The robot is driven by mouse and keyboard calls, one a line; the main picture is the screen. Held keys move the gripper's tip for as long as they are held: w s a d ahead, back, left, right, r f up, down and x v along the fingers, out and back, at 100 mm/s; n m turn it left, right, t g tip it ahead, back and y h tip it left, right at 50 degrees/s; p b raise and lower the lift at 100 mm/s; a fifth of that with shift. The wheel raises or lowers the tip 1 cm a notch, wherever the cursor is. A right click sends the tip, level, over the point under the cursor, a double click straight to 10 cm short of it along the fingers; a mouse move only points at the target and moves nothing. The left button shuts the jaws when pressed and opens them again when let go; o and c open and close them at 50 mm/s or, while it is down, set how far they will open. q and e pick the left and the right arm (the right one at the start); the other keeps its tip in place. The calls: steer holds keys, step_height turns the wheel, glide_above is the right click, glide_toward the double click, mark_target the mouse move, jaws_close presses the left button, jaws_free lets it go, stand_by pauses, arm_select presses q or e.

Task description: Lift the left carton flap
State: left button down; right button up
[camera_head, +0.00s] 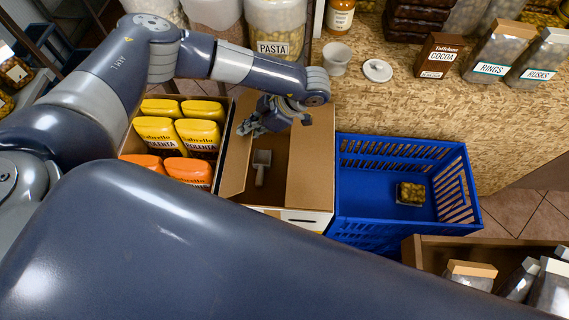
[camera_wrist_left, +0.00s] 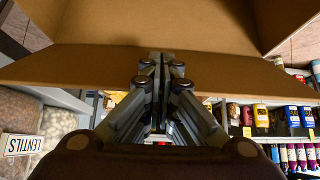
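The open brown carton (camera_head: 275,203) stands in the middle of the head view. Its left flap (camera_head: 236,158) stands up at a tilt along the left side. The right flap (camera_head: 312,160) also stands open. My left gripper (camera_head: 257,122) is over the far part of the carton, close by the left flap. In the left wrist view, my left gripper's fingers (camera_wrist_left: 160,62) are together and overlap a cardboard panel (camera_wrist_left: 75,68), with nothing visible pinched between them. I cannot tell whether they touch it. My right gripper is not in view.
A grey scoop (camera_head: 261,165) shows inside the carton. A box of yellow and orange polenta packs (camera_head: 198,135) stands close on the left. A blue basket (camera_head: 370,190) holding a small pack (camera_head: 411,193) stands on the right. The counter (camera_head: 400,100) behind carries jars and packs.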

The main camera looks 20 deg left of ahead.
arm_select(q)
steer(key=shift+a+r, duration=0.25)
steer(key=shift+a, duration=0.05)
